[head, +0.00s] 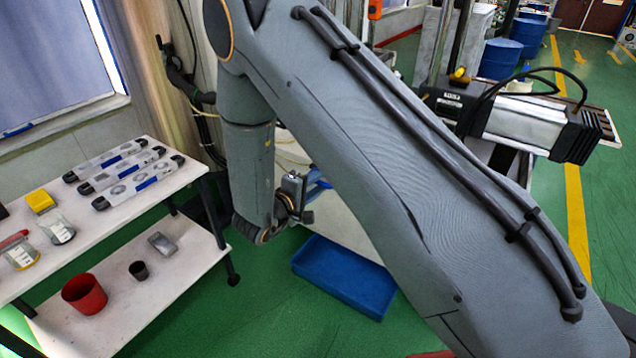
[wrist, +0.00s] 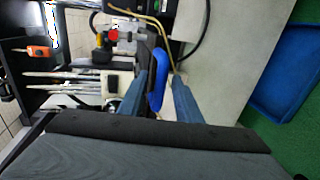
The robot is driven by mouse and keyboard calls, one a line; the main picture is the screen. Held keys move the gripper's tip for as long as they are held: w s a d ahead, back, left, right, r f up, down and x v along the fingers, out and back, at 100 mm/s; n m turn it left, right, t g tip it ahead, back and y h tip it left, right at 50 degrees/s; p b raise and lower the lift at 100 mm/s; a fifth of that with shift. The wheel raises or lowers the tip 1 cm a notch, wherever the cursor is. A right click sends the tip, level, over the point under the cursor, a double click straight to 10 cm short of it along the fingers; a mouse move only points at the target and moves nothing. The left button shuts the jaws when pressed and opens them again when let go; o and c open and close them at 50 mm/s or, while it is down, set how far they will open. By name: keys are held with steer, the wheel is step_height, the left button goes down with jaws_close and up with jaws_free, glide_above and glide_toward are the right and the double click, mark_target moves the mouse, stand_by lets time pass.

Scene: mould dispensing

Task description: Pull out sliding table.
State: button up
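A blue handle (wrist: 158,82) shows in the wrist view, between the two fingers of my gripper (wrist: 161,88). The fingers are apart, with a clear gap between the handle and the right finger; the left finger is close to it, and I cannot tell whether they touch. A pale grey flat surface (wrist: 228,60), apparently the sliding table, lies right of the handle. In the head view a pale panel (head: 345,220) shows beneath my arm, which hides most of this area. My gripper (head: 291,198) is only partly visible there.
A blue tray (head: 345,276) lies on the green floor, close to the pale panel; it also shows in the wrist view (wrist: 285,75). A white two-level table (head: 185,195) with tools, a red cup (head: 85,294) and a dark cup (head: 138,271) stands left. Cables hang near the handle.

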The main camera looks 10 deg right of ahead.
steer(key=b+v, duration=0.2)
steer(key=v, duration=0.6)
stand_by(0.6)
